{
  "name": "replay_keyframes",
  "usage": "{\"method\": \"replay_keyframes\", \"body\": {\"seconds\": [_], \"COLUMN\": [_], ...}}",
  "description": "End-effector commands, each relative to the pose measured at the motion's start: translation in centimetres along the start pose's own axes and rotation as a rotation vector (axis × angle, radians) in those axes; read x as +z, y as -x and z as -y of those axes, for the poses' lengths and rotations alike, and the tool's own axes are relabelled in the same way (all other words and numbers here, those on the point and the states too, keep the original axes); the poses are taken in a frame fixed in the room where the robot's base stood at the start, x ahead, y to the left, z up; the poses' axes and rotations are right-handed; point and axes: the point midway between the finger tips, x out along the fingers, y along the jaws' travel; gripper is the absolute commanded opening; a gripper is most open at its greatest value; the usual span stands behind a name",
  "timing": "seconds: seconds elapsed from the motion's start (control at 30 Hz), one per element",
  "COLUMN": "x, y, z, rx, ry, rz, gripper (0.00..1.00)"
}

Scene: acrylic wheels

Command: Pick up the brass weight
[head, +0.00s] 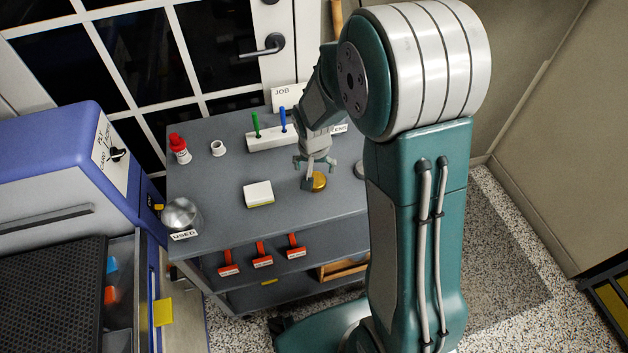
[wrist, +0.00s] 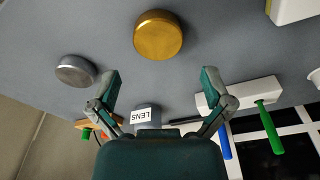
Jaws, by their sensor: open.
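The brass weight (head: 318,182) is a short gold-coloured disc on the grey cart top, near the cart's right side. It shows whole in the wrist view (wrist: 158,35), ahead of the fingers and roughly centred between them. My gripper (head: 314,172) is open and empty, with its fingers spread just above and behind the weight in the head view. The fingers also show apart in the wrist view (wrist: 159,88). I see no finger touching the weight; the exact height gap is hard to tell.
A silver disc (wrist: 76,71) lies beside the brass weight. A white holder (head: 266,138) with green and blue tools stands behind. A sponge-like block (head: 258,194), a red-capped bottle (head: 179,149), a white cup (head: 217,148) and a metal bowl (head: 181,215) sit leftward.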

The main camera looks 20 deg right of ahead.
Motion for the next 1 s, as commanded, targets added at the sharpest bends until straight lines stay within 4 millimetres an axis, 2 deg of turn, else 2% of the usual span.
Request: {"method": "replay_keyframes", "body": {"seconds": [0.3,0.43,0.63,0.67,0.7,0.77,0.8,0.83,1.0], "x": [0.6,0.6,0.5,0.5,0.5,0.5,0.5,0.5,0.5], "y": [-4.4,-5.1,-5.1,-5.1,-5.1,-5.1,-5.1,-5.1,-5.1], "z": [0.1,0.1,0.2,0.2,0.2,0.2,0.2,0.2,0.2], "rx": [0.001,-0.001,-0.001,-0.001,-0.001,-0.001,-0.001,-0.001,-0.001], "ry": [0.000,-0.001,-0.001,0.000,0.000,0.000,0.000,0.000,0.000], "rz": [0.004,0.001,0.000,0.000,0.000,0.001,0.001,0.001,0.000], "gripper": [1.00,1.00,1.00,0.87,0.69,0.42,0.24,0.15,0.15]}}
